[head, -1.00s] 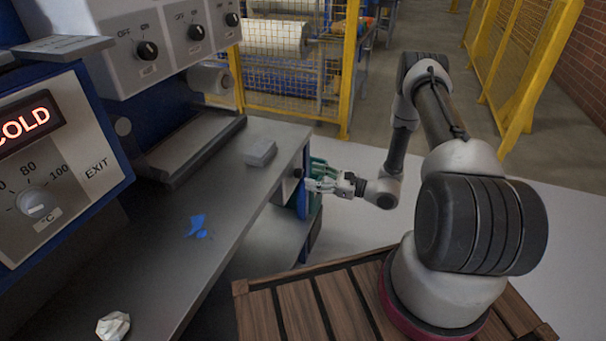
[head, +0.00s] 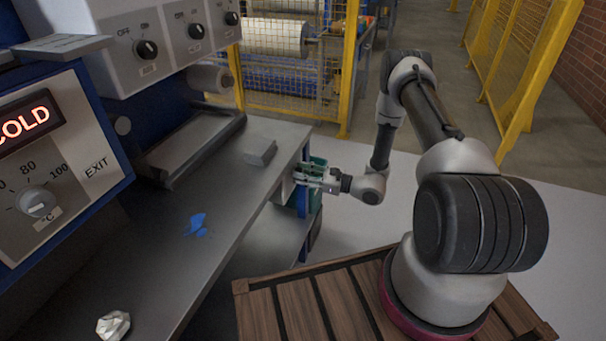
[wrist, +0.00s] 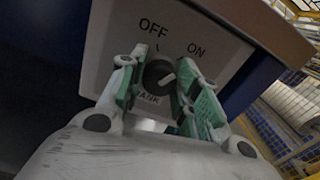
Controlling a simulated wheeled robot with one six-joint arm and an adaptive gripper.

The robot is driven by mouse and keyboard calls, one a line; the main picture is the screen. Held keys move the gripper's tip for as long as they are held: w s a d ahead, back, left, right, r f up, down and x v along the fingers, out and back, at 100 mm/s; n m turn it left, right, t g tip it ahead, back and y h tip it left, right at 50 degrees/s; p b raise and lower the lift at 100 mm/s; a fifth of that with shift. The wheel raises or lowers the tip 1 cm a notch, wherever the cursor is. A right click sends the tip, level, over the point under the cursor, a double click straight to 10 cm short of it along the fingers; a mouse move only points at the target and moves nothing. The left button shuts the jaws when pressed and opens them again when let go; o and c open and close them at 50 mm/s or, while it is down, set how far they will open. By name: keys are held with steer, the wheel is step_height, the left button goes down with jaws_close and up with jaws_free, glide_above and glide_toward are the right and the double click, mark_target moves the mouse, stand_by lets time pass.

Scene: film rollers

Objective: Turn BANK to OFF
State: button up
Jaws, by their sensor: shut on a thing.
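The BANK knob (wrist: 158,76) is a round black knob on a pale plate (wrist: 112,45) marked OFF at upper left and ON at upper right. Its pale pointer mark slants up and right, towards ON. The label below is partly hidden by a finger. My gripper (wrist: 155,80) has its green-padded fingers on both sides of the knob and is shut on it. In the head view my gripper (head: 299,174) is at the end of the bench; the knob is hidden there.
The bench (head: 225,205) carries a small grey block (head: 261,152), a blue scrap (head: 196,225) and a crumpled white piece (head: 113,325). Other black OFF/ON knobs (head: 146,49) sit on the upper panel. A COLD display (head: 25,122) is at left. Yellow fencing (head: 349,70) stands behind.

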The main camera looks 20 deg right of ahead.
steer(key=n, duration=1.1)
steer(key=shift+s+f+n, duration=0.1)
steer(key=shift+n, duration=0.3)
stand_by(0.7)
steer(key=o, duration=1)
steer(key=v, duration=1.2)
